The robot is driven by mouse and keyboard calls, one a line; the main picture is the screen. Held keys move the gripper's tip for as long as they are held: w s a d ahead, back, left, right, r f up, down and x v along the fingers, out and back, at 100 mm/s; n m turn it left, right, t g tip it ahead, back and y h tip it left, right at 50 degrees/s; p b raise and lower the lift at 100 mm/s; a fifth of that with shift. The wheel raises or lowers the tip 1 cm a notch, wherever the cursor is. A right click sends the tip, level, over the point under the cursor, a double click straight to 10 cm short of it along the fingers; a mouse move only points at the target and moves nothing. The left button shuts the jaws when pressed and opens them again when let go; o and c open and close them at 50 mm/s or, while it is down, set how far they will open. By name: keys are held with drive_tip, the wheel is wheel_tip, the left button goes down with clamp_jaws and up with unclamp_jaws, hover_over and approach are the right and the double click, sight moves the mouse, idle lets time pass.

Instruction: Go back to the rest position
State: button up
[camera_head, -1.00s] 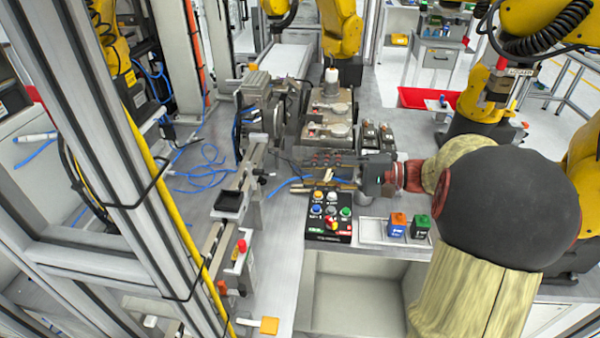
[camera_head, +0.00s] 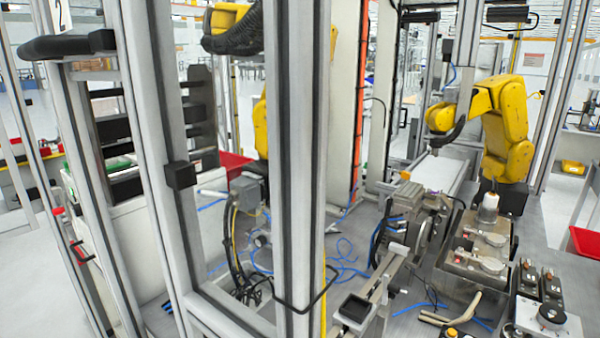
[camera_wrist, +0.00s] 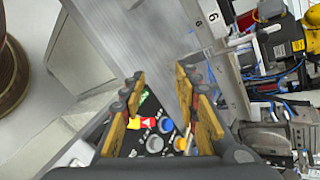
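My gripper (camera_wrist: 159,78) shows in the wrist view with its two orange-brown fingers spread apart. It is open, and nothing is held between the fingers. Beyond the gap a black button panel (camera_wrist: 151,104) carries red, yellow, blue and white buttons. The fingers hide part of the panel, and I cannot tell the distance to it. My arm and gripper are out of the head view.
In the head view, a grey aluminium frame post (camera_head: 296,150) stands close in front. A yellow robot arm (camera_head: 507,120) stands at the back right. A machine (camera_head: 478,245) and a small black tray (camera_head: 355,309) sit on the bench. Blue cables lie loose there.

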drive_tip(key=s+a+n+g+h+p, duration=0.3)
drive_tip(key=s+a+n+g+h, duration=0.15)
drive_tip(key=s+h, duration=0.45)
drive_tip(key=s+a+r+n+t+p, duration=0.2)
drive_tip(key=a+r+n, duration=0.6)
drive_tip(key=r, duration=0.4)
drive_tip(key=shift+s+a+r+t+h+p, duration=0.2)
drive_tip(key=shift+a+r+t+h+p, duration=0.15)
drive_tip(key=shift+a+t+p, duration=0.35)
